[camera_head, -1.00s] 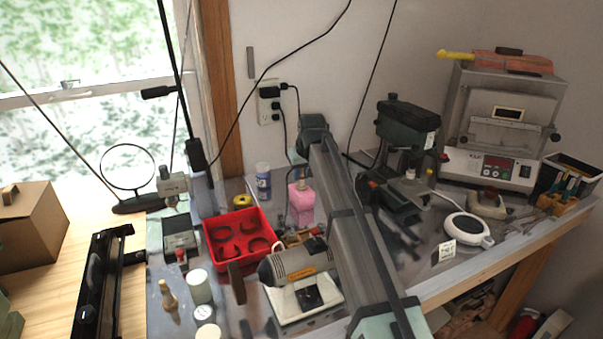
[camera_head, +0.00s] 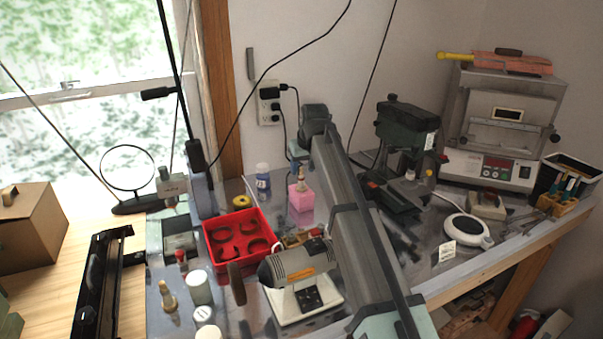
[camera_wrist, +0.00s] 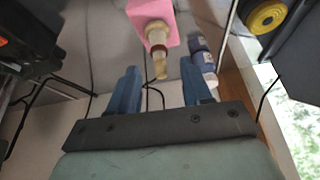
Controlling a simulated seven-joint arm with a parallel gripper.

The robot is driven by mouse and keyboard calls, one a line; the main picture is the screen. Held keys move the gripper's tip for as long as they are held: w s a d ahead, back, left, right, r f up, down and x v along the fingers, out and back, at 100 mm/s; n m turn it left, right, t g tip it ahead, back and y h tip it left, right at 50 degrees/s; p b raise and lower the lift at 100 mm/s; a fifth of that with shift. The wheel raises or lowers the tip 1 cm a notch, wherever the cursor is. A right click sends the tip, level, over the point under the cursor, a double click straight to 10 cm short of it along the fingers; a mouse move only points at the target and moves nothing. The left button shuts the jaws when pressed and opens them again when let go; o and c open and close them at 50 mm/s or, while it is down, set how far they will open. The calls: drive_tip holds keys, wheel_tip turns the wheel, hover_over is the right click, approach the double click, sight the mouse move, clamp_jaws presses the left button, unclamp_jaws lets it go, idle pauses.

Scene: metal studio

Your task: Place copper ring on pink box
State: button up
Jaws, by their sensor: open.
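The pink box (camera_head: 301,201) stands on the bench at the back middle. A small tan, bottle-shaped piece (camera_head: 301,183) stands on it. In the wrist view, the pink box (camera_wrist: 150,10) is at the top edge, and the tan piece (camera_wrist: 158,36) has a brownish collar. I cannot tell whether that collar is the copper ring; no separate copper ring is clearly identifiable. My gripper (camera_wrist: 160,82) is open, its fingers apart, with the tan piece's tip in view between them.
A blue-and-white bottle (camera_head: 263,177) stands left of the box, near one finger in the wrist view (camera_wrist: 203,62). A yellow roll (camera_head: 241,202), a red tray (camera_head: 213,252) with dark curved pieces and a grey motor tool (camera_head: 297,264) are nearby. A drill press (camera_head: 405,150) stands right.

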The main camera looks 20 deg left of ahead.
drive_tip(key=v, duration=0.8)
